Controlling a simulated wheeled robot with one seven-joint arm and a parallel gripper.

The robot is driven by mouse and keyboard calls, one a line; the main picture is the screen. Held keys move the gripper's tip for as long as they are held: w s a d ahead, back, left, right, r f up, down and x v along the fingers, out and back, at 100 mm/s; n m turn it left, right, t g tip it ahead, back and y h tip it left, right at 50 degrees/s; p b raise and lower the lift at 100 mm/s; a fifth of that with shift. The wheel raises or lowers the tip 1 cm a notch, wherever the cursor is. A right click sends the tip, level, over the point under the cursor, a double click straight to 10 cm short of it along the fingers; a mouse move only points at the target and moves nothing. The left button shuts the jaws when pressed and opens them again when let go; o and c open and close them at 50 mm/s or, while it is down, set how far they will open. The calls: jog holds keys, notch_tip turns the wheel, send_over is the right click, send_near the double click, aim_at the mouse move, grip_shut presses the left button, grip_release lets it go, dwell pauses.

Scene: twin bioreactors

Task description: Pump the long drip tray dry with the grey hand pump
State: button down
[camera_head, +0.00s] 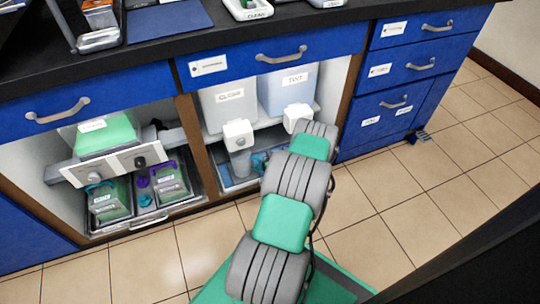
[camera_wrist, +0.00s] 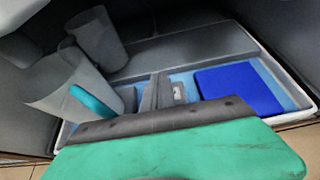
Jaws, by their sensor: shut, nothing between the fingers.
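A long, pale-rimmed tray (camera_wrist: 284,68) spans the wrist view, with light blue in its bottom, possibly liquid. It appears to be the tray (camera_head: 238,187) on the floor of the right open bay in the head view. My gripper (camera_wrist: 160,90) is shut and empty in the wrist view, its fingers over the tray's middle; I cannot tell whether they touch anything. In the head view my arm hides it. Grey cylindrical shapes (camera_wrist: 97,38) and a teal piece (camera_wrist: 90,101) are at the left. I cannot tell which thing is the grey hand pump.
A dark blue flat block (camera_wrist: 240,87) lies in the tray's right part. Two containers (camera_head: 228,100) (camera_head: 287,90) with white spouts stand on the shelf above. The left bay holds green-filled boxes (camera_head: 110,198) in another tray. Tiled floor (camera_head: 450,190) is clear at the right.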

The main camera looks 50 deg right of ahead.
jog(key=shift+f+b, duration=0.4)
jog(key=shift+f, duration=0.25)
jog(key=shift+r+p, duration=1.2)
jog(key=shift+r, duration=0.55)
jog(key=shift+f+b, duration=1.65)
jog(key=shift+f, duration=0.1)
jog(key=shift+r+p, duration=1.25)
jog(key=shift+r, duration=0.5)
